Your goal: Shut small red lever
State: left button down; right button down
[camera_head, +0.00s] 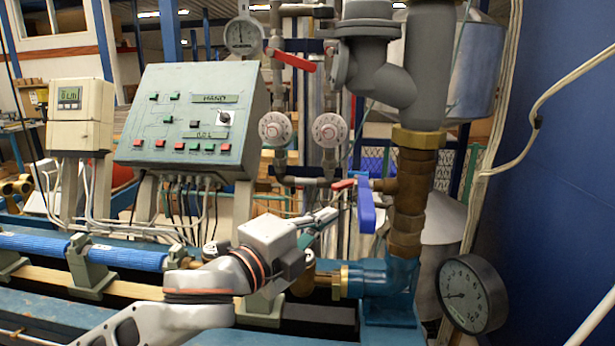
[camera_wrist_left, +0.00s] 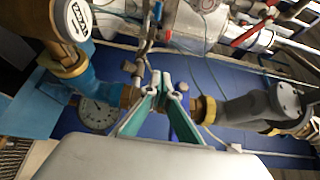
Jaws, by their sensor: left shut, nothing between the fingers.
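The small red lever (camera_head: 344,184) sits on the thin pipe just left of the brass column, beside the top of a blue lever (camera_head: 366,206) that hangs down. My left gripper (camera_head: 335,212) is below and slightly left of the red lever in the head view, and its fingers look apart from it. In the left wrist view its teal fingers (camera_wrist_left: 161,80) come together at the tips, shut with nothing between them. I cannot make out the small red lever in the wrist view. My right gripper is not in view.
A longer red lever (camera_head: 293,60) is higher up, above two round valve knobs (camera_head: 328,130). The brass column (camera_head: 408,200) and a pressure gauge (camera_head: 472,294) stand to the right. A green control box (camera_head: 190,120) and blue pipes (camera_head: 120,255) are to the left.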

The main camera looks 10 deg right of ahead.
aim_at(348, 183)
pick_arm(q)
jog(key=w+d, duration=0.5)
jog(key=w, duration=0.4)
jog(key=shift+w+d+b, duration=0.3)
jog(key=shift+d+b, duration=0.1)
jog(key=shift+a+r, duration=0.1)
jog(key=shift+r, duration=0.05)
